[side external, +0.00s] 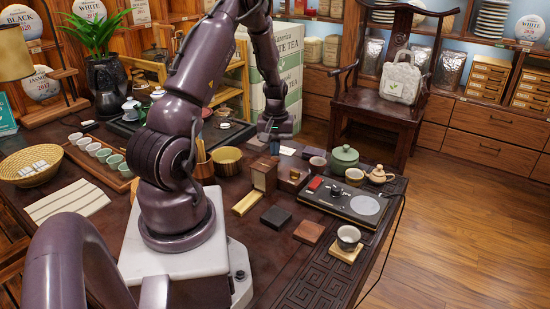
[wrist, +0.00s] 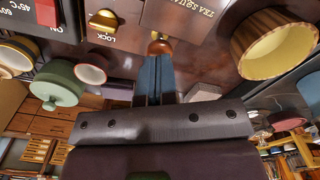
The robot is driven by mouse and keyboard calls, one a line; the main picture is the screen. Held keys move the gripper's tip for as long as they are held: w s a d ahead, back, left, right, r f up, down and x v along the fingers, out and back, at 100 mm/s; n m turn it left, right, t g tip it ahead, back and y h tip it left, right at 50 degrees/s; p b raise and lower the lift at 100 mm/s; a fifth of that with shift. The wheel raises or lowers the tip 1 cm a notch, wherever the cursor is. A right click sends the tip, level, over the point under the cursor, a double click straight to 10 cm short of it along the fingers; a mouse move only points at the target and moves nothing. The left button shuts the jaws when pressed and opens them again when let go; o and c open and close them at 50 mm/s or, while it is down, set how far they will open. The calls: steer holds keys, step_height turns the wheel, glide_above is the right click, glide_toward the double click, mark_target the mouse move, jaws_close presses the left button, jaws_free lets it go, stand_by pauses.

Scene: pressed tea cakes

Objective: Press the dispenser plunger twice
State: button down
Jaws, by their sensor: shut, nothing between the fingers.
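The dispenser (side external: 263,177) is a small brown wooden box on the dark table, just below my gripper in the side view. In the wrist view its top (wrist: 190,18) carries partly cut-off lettering. A rounded brown plunger knob (wrist: 160,46) shows there at the ends of my fingers. My gripper (side external: 270,138) is shut and empty, pointing down over the dispenser; its blue-grey fingers (wrist: 154,72) are together in the wrist view. The fingertips overlap the knob; I cannot tell whether they touch it.
Flat blocks (side external: 308,232) lie in front.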

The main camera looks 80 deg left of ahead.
steer(key=shift+f, duration=1.6)
steer(key=shift+r, duration=3.2)
step_height(320, 180, up, 4)
steer(key=shift+f, duration=3.05)
steer(key=shift+f, duration=0.25)
